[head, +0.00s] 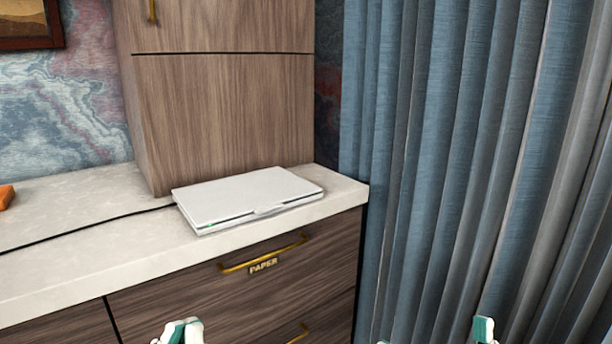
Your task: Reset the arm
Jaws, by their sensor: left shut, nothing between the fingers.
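My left gripper (182,331) shows at the bottom edge, left of centre, in front of the drawers. Its white and teal fingertips are together, with nothing between them. My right gripper (432,335) is at the bottom edge toward the right, in front of the curtain. Its two fingertips show wide apart, and nothing is seen between them. Most of both grippers and the arms are cut off by the lower edge of the picture.
A closed white laptop-like device (248,198) lies on the pale counter (60,262) with a black cable. Below is a wooden drawer (190,297) labelled PAPER with a brass handle. A wooden cabinet (225,115) stands behind. Blue-grey curtains (450,150) hang at right. An orange object (5,196) is at far left.

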